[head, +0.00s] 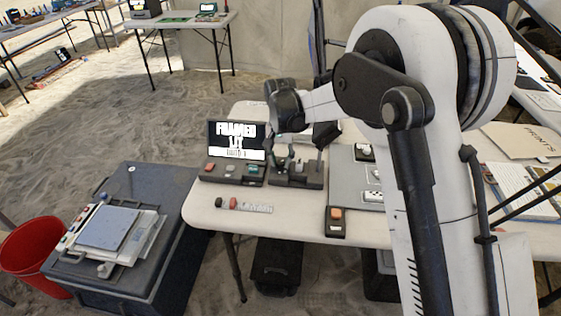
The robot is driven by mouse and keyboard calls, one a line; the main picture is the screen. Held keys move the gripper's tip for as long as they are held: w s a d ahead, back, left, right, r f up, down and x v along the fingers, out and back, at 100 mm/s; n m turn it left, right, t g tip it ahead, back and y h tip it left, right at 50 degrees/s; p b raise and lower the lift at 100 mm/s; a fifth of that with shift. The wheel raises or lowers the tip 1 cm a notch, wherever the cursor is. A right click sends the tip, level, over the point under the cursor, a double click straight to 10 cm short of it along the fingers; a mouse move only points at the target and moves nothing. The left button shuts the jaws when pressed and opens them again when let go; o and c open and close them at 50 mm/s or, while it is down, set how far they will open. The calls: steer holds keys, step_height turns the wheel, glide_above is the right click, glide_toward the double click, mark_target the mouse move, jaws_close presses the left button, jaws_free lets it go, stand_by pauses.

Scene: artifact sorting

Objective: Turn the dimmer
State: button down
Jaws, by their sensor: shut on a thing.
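My gripper (290,162) points down over a dark control unit (312,178) on the white table. Its fingers are shut on what appears to be the dimmer knob on that unit; the fingers and the small size in view mostly hide the knob. Just left of it stands a dark display (237,141) with large white text that seems to read "FRAMED LIT" and a lighter bar below. A row of red, grey and teal buttons (232,169) lies at the display's base. My arm comes in from the right.
Small red and grey pieces (243,205) lie near the white table's (205,207) front edge. A box with an orange button (336,221) and a grey panel (345,165) stand to the right. A dark case (150,190) and red bin (35,250) are at the left.

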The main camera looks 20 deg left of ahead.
mark_target(280, 161)
steer(key=shift+m, duration=0.4)
steer(key=c, duration=1.5)
jaws_free()
step_height(280, 161, up, 12)
steer(key=shift+r, duration=0.1)
steer(key=shift+a, duration=0.1)
